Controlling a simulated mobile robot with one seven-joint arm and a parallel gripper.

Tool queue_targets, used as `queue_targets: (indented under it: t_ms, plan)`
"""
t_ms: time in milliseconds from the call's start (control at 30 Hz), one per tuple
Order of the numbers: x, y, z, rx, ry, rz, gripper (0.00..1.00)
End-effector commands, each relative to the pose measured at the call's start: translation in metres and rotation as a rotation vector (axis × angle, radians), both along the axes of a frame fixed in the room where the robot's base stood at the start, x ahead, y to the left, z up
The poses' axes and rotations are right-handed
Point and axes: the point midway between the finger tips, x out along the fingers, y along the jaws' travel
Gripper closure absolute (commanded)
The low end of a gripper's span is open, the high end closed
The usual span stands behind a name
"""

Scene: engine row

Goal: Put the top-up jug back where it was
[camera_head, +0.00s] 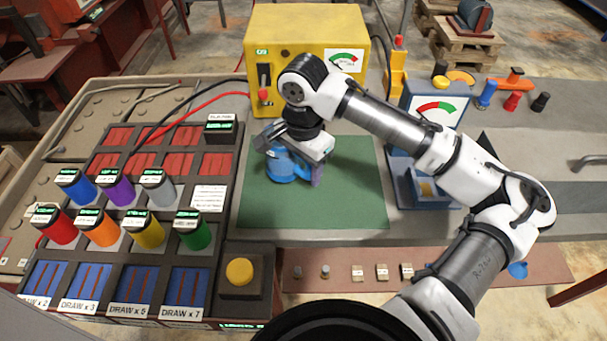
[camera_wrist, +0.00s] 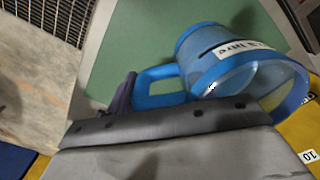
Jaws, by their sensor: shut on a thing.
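The top-up jug (camera_head: 282,164) is blue and partly see-through, with a white label that shows in the wrist view (camera_wrist: 240,62). It is over the left part of the green mat (camera_head: 345,205), in front of the yellow machine. My gripper (camera_head: 316,176) is at the right side of the jug, shut on its blue handle. In the wrist view the handle meets the dark finger (camera_wrist: 124,95), and the jug's round rim faces the camera. I cannot tell whether the jug's base touches the mat. My gripper hides part of the jug in the head view.
The yellow box with a dial (camera_head: 305,35) stands right behind the mat. A rack of coloured cylinders (camera_head: 140,210) is left, with a yellow button (camera_head: 239,271) at its near corner. A blue metered unit (camera_head: 432,108) stands right. The front of the mat is clear.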

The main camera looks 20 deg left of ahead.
Motion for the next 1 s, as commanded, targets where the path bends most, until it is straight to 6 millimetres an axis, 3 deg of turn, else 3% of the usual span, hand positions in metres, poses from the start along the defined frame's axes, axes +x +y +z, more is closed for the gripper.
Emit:
queue_targets:
  t_ms: [300, 667, 700, 867, 1000]
  plan:
    - [0.0, 0.0, -0.035, 0.0, 0.0, -0.001, 0.92]
    - [0.0, 0.0, -0.039, 0.001, 0.0, 0.0, 0.92]
    - [0.0, 0.0, -0.04, 0.0, 0.0, 0.0, 0.46]
    - [0.0, 0.0, -0.039, 0.0, 0.0, 0.0, 0.26]
    - [0.0, 0.0, -0.039, 0.0, 0.0, 0.0, 0.26]
